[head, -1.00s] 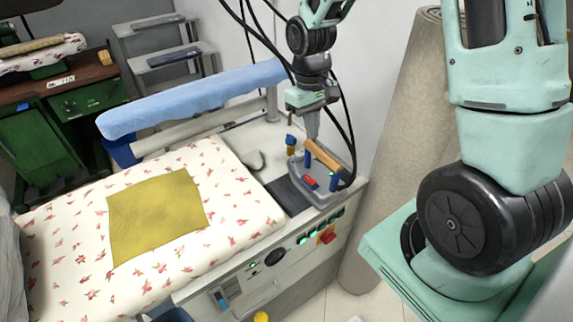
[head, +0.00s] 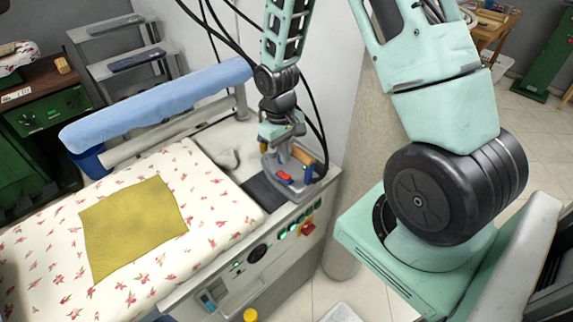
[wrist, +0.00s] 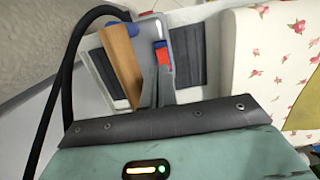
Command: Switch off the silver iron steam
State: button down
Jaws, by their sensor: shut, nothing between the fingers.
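The silver iron (head: 272,166) stands on a dark rest pad at the right end of the ironing table. It has a wooden handle (head: 305,153) on blue posts and a red switch (head: 284,177) on its body. The wrist view shows the handle (wrist: 122,65) and the red switch (wrist: 164,66) with a blue part beside it. My gripper (head: 283,158) is shut and empty, pointing down at the iron beside the handle, close to the switch. In the wrist view its fingertips (wrist: 158,90) are close to the switch; I cannot tell whether they touch.
A control panel with green lights and a red knob (head: 307,229) is on the table front. A mustard cloth (head: 133,225) lies on the floral ironing pad (head: 225,205). A blue padded arm (head: 155,105) stands behind. Black hoses hang near my arm, by the wall.

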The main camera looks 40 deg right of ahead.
aim_at(288, 177)
jog(key=shift+s+f+p, duration=0.15)
jog(key=shift+f+p, duration=0.15)
jog(key=shift+f, duration=1)
jog(key=shift+s+f+p, duration=0.15)
jog(key=shift+f+p, duration=0.15)
jog(key=shift+f, duration=0.95)
jog(key=shift+s+f+b, duration=0.2)
jog(key=shift+f+b, duration=0.15)
jog(key=shift+b, duration=0.1)
jog(key=shift+r, duration=0.1)
